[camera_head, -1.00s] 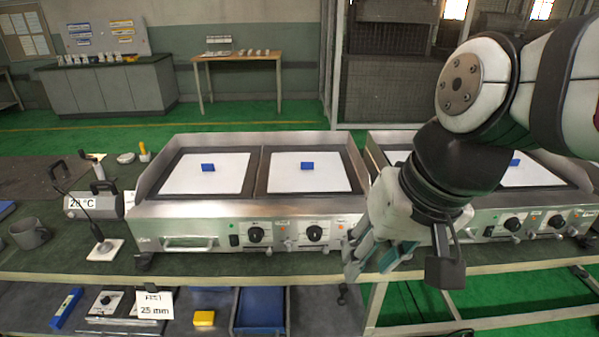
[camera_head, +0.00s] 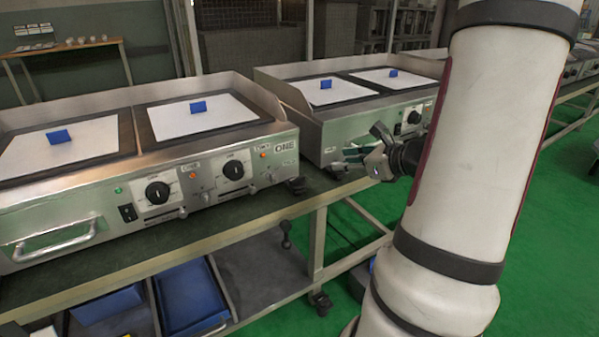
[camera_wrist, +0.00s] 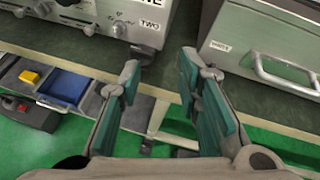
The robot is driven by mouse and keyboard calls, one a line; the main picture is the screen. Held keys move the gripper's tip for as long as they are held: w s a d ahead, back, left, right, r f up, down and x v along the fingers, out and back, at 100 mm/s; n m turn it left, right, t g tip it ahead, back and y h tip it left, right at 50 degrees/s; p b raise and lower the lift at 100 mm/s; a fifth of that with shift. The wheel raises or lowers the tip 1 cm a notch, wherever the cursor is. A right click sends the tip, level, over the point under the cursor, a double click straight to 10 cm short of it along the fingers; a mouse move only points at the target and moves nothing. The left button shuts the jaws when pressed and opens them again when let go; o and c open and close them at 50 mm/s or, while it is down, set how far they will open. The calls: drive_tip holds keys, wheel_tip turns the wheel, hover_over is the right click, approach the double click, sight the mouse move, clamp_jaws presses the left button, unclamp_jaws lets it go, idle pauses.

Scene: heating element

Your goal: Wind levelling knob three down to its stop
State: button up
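My gripper (camera_wrist: 165,100) is open and empty, its green fingers pointing at the gap between two units in the wrist view. In the head view my gripper (camera_head: 358,152) is by the front left corner of the second unit (camera_head: 330,125). The head view shows dark feet under unit ONE's corner (camera_head: 297,186) and under the second unit's left corner (camera_head: 337,170). I cannot tell which knob is number three.
Unit ONE (camera_head: 150,170) stands on the bench at left with dials and a handle. Another unit with a handle (camera_wrist: 285,75) is at right in the wrist view. Blue trays (camera_head: 185,298) lie on the lower shelf. Green floor (camera_head: 350,222) shows beyond the bench.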

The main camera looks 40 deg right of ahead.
drive_tip(key=s+d+f+m+h+b, duration=0.2)
drive_tip(key=s+d+f+m+h, duration=0.15)
drive_tip(key=d+f+m, duration=0.35)
drive_tip(key=w+d+f+n+b, duration=0.1)
drive_tip(key=w+d+f+b, duration=0.1)
drive_tip(key=w, duration=0.3)
drive_tip(key=w+d+f+n+b, duration=0.1)
drive_tip(key=w+d+b, duration=0.1)
drive_tip(key=w, duration=0.4)
drive_tip(key=shift+f, duration=0.35)
clamp_jaws()
